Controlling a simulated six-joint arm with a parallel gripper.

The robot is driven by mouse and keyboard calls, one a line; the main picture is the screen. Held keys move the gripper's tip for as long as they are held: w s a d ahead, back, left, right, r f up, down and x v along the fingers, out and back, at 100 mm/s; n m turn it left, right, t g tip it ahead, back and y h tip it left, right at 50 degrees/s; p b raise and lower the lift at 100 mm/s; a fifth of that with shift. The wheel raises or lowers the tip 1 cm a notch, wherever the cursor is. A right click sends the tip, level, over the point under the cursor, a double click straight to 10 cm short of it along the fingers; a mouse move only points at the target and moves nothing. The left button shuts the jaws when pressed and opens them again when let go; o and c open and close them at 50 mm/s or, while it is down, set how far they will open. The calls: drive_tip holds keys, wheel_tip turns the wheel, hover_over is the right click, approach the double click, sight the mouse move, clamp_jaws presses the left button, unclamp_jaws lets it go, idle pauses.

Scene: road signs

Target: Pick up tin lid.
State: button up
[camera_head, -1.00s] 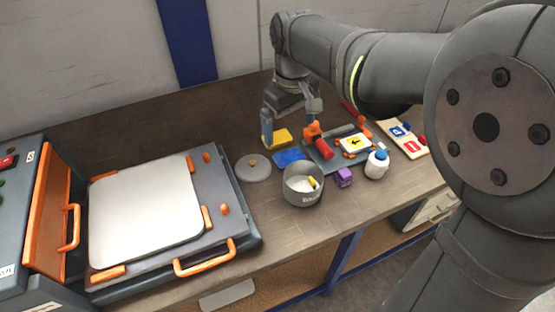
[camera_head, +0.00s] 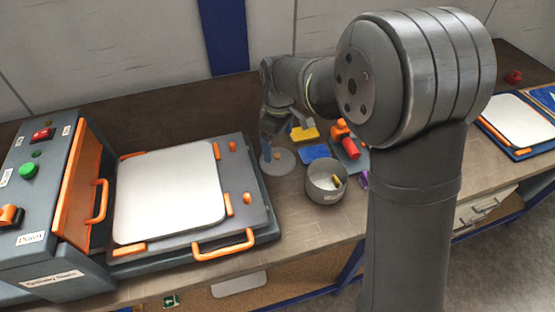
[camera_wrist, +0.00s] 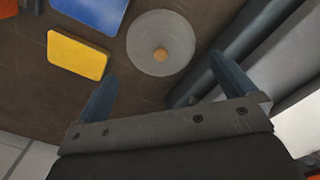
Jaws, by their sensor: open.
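The tin lid (camera_head: 284,166) is a flat grey disc with a small light-brown knob, lying on the brown bench. In the wrist view the lid (camera_wrist: 150,28) lies whole, ahead of the fingers, with its knob a little beyond the gap between them. My gripper (camera_head: 277,148) is open and empty, over the far side of the lid, and one finger overlaps the lid's left edge in the head view. In the wrist view my gripper (camera_wrist: 164,74) shows both blue-grey fingers wide apart. Its height above the lid is hard to tell.
A grey tin (camera_head: 325,190) with a yellow item inside stands right of the lid. A yellow block (camera_head: 305,134) and a blue plate (camera_head: 314,152) lie close by. A press machine (camera_head: 185,200) with orange handles stands left. My arm hides part of the bench's right side.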

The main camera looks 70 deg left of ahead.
sight(278, 155)
drive_tip(key=shift+s+a+f, duration=0.1)
drive_tip(key=shift+f, duration=3.1)
drive_tip(key=shift+c, duration=0.2)
drive_tip(key=c, duration=1.1)
